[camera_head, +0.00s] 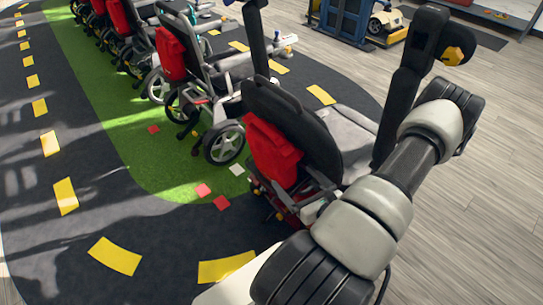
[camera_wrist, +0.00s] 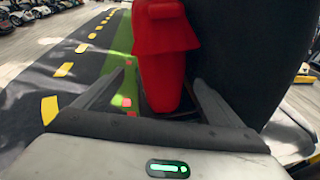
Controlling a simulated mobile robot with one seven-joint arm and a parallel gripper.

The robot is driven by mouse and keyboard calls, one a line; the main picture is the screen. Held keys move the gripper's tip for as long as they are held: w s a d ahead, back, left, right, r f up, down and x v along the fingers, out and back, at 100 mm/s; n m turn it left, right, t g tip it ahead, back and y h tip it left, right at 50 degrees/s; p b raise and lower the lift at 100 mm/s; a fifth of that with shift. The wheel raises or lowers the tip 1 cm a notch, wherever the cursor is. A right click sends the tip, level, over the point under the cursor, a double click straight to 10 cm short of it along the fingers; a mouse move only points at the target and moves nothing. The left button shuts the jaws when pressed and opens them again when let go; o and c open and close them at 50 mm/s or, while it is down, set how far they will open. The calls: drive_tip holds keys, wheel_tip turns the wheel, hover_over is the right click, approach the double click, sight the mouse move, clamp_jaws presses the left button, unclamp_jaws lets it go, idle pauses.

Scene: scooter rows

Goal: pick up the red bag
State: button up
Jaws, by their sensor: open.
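The red bag (camera_head: 272,150) hangs on the back of the nearest scooter's black seat (camera_head: 312,135). In the wrist view the red bag (camera_wrist: 165,60) is close and fills the upper middle, its top cut off by the frame. My gripper (camera_wrist: 159,78) is open, with one dark finger on each side of the bag in the picture. I cannot tell whether the bag lies between the fingers in depth or touches them. My gripper cannot be made out in the head view, where my arm covers the lower right.
The dark seat back (camera_wrist: 245,50) stands close on the right. More scooters with red bags (camera_head: 170,52) line up behind on the green strip (camera_head: 110,115). A blue stand (camera_head: 340,18) is at the back. The dark track at left is clear.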

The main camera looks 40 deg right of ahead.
sight(288, 172)
drive_tip(key=b+x, duration=0.1)
drive_tip(key=x, duration=0.5)
drive_tip(key=shift+w, duration=0.3)
drive_tip(key=b+x, duration=0.1)
drive_tip(key=x, duration=0.4)
drive_tip(key=shift+w+a+f, duration=0.15)
drive_tip(key=shift+f, duration=0.05)
drive_tip(key=c, duration=1)
